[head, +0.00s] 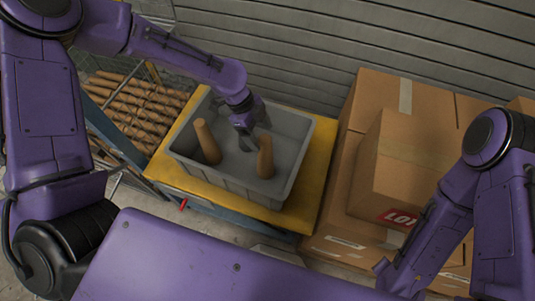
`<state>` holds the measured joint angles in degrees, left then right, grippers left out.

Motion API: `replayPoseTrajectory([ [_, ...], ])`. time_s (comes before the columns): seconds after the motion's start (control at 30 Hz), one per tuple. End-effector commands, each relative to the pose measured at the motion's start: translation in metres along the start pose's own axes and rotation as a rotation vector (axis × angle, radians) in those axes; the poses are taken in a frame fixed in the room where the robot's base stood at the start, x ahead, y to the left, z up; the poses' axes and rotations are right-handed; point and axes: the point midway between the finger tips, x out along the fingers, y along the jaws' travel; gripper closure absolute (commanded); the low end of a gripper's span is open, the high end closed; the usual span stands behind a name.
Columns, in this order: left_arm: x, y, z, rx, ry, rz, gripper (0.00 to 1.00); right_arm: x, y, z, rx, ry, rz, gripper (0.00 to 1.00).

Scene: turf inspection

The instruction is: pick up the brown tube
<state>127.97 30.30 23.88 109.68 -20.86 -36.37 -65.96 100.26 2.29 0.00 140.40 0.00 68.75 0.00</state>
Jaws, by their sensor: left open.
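Two brown tubes stand in a grey bin (231,187): a left one (207,142), tilted, and a right one (265,157), more upright. My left gripper (247,143) reaches down into the bin from the back, between the two tubes and nearer the right one. It is open and holds nothing; its fingertips are small and dark, so I cannot tell whether it touches a tube. My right gripper (384,270) is low at the right, in front of the boxes; its jaws are not clear.
The bin stands on a yellow-topped cart (312,187). A wire rack (103,113) with several brown tubes lying in it is at the left. Stacked cardboard boxes (406,160) stand close on the right. A grey slatted wall (300,40) closes off the back.

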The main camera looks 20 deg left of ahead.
Motion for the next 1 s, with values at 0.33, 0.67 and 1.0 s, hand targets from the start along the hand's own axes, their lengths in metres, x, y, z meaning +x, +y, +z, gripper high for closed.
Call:
replayPoseTrajectory([
  [0.33,0.050,0.002,-0.002,-0.005,0.000,0.002,0.21,-0.016,0.001,-0.007,0.000,0.000,0.000,1.00],
  [0.67,0.071,0.000,-0.001,-0.002,0.000,-0.003,0.21,-0.015,0.001,-0.006,0.000,0.000,0.000,1.00],
  [1.0,0.071,0.000,-0.001,-0.001,0.000,-0.003,0.95,-0.015,0.001,-0.006,0.000,0.000,0.000,1.00],
])
